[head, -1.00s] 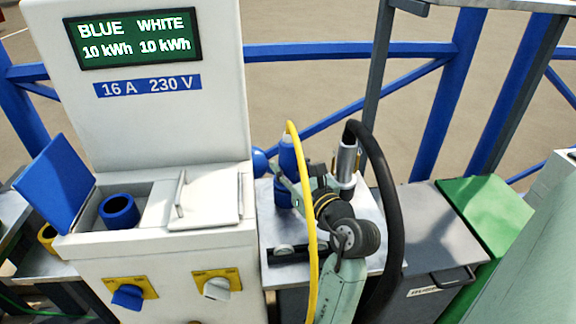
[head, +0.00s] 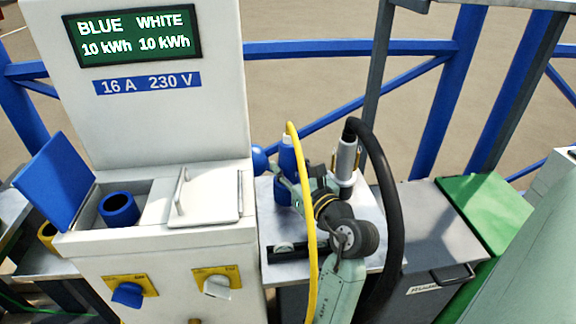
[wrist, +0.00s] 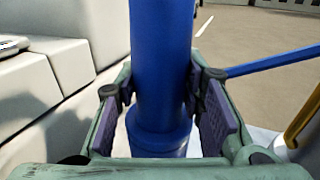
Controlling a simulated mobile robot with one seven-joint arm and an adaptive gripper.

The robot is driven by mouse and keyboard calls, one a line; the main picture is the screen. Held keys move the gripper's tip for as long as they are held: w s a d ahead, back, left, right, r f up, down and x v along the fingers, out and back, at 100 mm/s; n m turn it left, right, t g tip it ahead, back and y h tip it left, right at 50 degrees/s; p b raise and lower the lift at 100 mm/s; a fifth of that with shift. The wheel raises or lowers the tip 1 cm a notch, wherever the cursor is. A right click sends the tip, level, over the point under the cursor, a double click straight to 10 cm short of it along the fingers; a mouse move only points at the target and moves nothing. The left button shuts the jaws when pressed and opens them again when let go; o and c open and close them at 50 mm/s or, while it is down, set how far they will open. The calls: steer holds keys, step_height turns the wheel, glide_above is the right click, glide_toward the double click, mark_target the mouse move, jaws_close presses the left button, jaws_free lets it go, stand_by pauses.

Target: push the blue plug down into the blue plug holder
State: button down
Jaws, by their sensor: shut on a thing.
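The blue plug (head: 287,157) stands upright on the metal shelf right of the white power post, with the yellow cable running from its top. My gripper (wrist: 163,100) is closed around it, one jaw pad on each side in the wrist view, where the blue plug body (wrist: 161,45) fills the middle. A wider blue part (wrist: 158,142) shows below the jaws; I cannot tell whether it is the holder or the plug's own collar. In the head view my gripper and arm hide much of the plug's lower part, so its depth in the holder cannot be told.
A grey-white plug (head: 346,161) with a thick black cable (head: 391,205) stands just right of my gripper. The white post (head: 160,240) rises close on the left, with an open blue lid (head: 54,185) and blue socket (head: 119,209). A green-topped box (head: 487,212) stands at right.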

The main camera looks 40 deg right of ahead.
steer(key=shift+f, duration=0.15)
steer(key=c, duration=1.3)
jaws_free()
steer(key=shift+c, duration=0.2)
steer(key=shift+f, duration=0.1)
steer(key=shift+s, duration=0.1)
steer(key=shift+s+a+p, duration=0.1)
steer(key=shift+s+a, duration=0.2)
steer(key=shift+s, duration=1.5)
steer(key=shift+s+a+p, duration=0.15)
steer(key=shift+s+a, duration=0.2)
steer(key=shift+s, duration=1.4)
steer(key=shift+s+a+p, duration=0.1)
steer(key=shift+s+a, duration=0.2)
steer(key=shift+s, duration=1.5)
